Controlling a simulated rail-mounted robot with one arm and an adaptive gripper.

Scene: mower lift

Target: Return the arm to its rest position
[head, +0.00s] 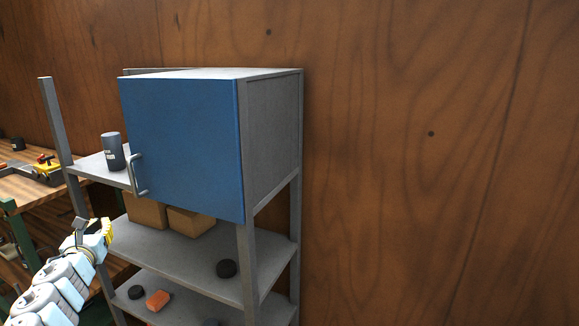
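My arm reaches up from the lower left in the head view. My gripper (97,232) is at its end, in front of the left side of the shelf unit, below and left of the blue cabinet door's handle (138,175). It appears apart from the handle. The fingers are small and partly turned away, so I cannot tell whether they are open or shut. I see no object held in them.
A dark grey can (113,151) stands on the upper shelf. Cardboard boxes (190,221), a black round item (227,268) and an orange block (158,299) sit on lower shelves. A workbench (30,196) stands at left. The right side before the wooden wall (430,180) is clear.

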